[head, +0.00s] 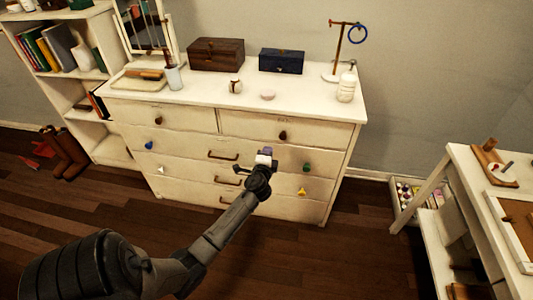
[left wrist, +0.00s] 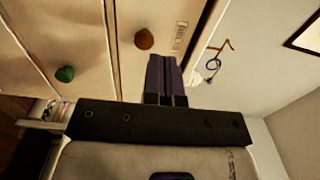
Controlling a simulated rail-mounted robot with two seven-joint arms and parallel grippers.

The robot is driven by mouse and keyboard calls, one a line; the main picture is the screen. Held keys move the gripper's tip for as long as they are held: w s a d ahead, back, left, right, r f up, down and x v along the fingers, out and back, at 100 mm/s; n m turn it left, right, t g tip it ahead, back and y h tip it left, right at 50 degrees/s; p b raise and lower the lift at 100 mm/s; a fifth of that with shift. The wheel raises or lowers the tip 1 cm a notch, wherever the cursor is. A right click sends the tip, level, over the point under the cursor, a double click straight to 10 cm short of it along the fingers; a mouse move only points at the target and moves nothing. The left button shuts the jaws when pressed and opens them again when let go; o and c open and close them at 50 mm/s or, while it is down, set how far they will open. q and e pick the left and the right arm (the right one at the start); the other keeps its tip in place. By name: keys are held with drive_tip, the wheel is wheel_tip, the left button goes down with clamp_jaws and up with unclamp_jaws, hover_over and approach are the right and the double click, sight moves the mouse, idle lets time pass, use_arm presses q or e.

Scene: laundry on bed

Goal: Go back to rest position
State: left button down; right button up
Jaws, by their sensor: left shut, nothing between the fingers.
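My left gripper (head: 265,155) reaches out from the lower left in the head view, in front of the white dresser (head: 240,128). In the left wrist view its dark fingers (left wrist: 166,78) are together with nothing between them. A brown knob (left wrist: 144,39) and a green knob (left wrist: 65,74) of the dresser show beyond the fingers. The drawers look closed in the head view. My right gripper is in neither view.
On the dresser top stand a brown wooden box (head: 216,54), a dark blue box (head: 282,61), a white bottle (head: 347,86) and a stand (head: 337,52) with a blue ring. A white table (head: 463,163) is at right. A bookshelf (head: 84,77) is at left. Wooden floor lies between.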

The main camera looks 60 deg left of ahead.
use_arm(q)
drive_tip(key=shift+v, duration=0.85)
